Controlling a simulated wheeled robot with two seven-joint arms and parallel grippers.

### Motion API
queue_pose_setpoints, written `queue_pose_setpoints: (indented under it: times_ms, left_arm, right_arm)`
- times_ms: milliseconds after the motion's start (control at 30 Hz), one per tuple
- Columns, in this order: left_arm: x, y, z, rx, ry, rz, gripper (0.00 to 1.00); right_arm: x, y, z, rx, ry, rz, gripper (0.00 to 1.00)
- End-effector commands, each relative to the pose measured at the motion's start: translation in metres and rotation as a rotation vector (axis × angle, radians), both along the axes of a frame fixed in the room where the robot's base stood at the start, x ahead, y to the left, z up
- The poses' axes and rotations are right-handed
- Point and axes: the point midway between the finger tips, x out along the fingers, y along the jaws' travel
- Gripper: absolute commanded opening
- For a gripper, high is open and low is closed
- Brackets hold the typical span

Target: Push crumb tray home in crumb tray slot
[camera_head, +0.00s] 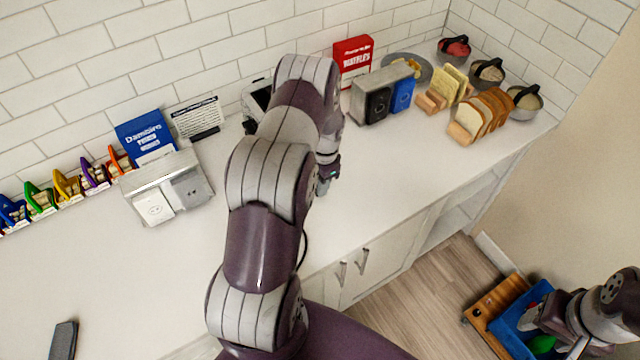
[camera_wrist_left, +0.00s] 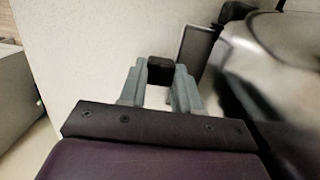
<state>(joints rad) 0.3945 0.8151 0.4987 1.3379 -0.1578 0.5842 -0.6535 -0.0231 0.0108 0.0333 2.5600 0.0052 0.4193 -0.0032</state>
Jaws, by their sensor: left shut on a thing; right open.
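My left gripper (camera_head: 326,182) is low over the counter in the middle of the head view, at the end of my arm. In the left wrist view its fingers (camera_wrist_left: 160,78) are shut on a small black block (camera_wrist_left: 160,70), which looks like the crumb tray's handle. The tray's body and its slot cannot be made out. A shiny rounded metal appliance (camera_wrist_left: 285,60) stands right of the fingers, beside a dark flat panel (camera_wrist_left: 195,52). My arm hides most of this area in the head view. My right gripper (camera_head: 538,325) is open at the lower right, over a blue bin.
Bread slices (camera_head: 482,115) and bowls (camera_head: 522,103) fill the right corner. A wooden cart (camera_head: 492,305) with the blue bin (camera_head: 510,322) is on the floor. The front counter is mostly clear.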

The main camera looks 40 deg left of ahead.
Motion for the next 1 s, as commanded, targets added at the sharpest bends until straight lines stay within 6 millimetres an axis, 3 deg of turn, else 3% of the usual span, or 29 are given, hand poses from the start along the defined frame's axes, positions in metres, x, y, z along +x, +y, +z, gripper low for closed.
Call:
queue_pose_setpoints:
  times_ms: [200,233,300,667,767,1000]
  left_arm:
    - [0.003,0.006,0.0,0.0,-0.002,0.0,0.0]
    - [0.003,0.006,0.0,0.0,-0.002,0.0,0.39]
    - [0.003,0.006,0.001,0.0,-0.002,0.0,0.62]
    - [0.004,0.005,0.006,0.002,-0.004,0.0,0.62]
    - [0.007,0.004,0.024,0.003,-0.007,0.0,0.62]
    - [0.014,0.001,0.088,0.004,-0.007,-0.001,0.62]
  right_arm:
    - [0.0,0.0,-0.003,0.0,0.0,0.0,0.59]
    - [0.0,0.0,-0.002,0.0,0.0,0.0,0.59]
    - [0.0,0.0,-0.002,0.0,0.0,0.0,0.59]
    - [0.0,0.0,-0.006,0.0,0.0,0.0,0.59]
    - [0.0,0.0,-0.014,0.0,0.0,0.0,0.59]
    - [0.0,0.0,-0.035,0.0,0.0,0.0,0.59]
